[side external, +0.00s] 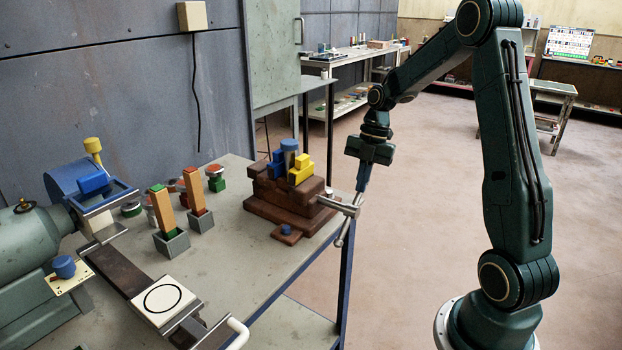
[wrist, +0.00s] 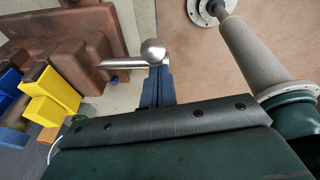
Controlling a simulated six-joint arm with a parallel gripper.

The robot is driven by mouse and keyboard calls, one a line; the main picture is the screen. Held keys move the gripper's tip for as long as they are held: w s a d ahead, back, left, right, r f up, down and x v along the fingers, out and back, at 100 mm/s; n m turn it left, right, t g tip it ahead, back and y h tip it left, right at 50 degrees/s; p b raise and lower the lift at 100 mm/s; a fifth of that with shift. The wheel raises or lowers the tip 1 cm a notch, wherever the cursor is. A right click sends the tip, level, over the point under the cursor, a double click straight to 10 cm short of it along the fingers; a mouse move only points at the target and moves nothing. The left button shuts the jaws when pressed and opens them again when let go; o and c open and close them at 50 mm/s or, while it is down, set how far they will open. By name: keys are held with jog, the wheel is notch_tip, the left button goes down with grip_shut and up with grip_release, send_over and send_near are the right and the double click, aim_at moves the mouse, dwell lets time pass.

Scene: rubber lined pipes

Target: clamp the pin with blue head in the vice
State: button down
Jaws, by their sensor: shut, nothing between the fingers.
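The brown vice (side external: 290,207) stands at the far right part of the bench, with a blue jaw piece (side external: 274,168) and stepped yellow jaw pieces (side external: 300,174). The pin with the blue head (side external: 289,145) is upright between the blue and yellow pieces; its lower part is hidden. The vice's metal handle (side external: 340,206) sticks out to the right, with a slanted bar. My gripper (side external: 361,187) is shut and empty, at the handle's outer end. In the wrist view, its fingers (wrist: 158,88) are right by the handle's ball end (wrist: 153,50); I cannot tell whether they touch.
Two orange blocks stand in grey holders (side external: 171,242) left of the vice. A lathe-like machine (side external: 40,235) fills the bench's left side. A white plate with a black ring (side external: 163,299) lies in front. The floor (side external: 420,230) right of the bench is open.

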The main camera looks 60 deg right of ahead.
jog(key=shift+d+f+y, duration=0.45)
jog(key=shift+d+y, duration=0.15)
jog(key=shift+y, duration=0.4)
jog(key=shift+d+f+y, duration=0.4)
jog(key=shift+d+y, duration=0.2)
jog(key=shift+y, duration=0.4)
notch_tip(320, 180, down, 7)
jog(key=d, duration=0.2)
jog(key=shift+d, duration=0.15)
jog(key=shift+f, duration=0.1)
jog(key=shift+d, duration=0.1)
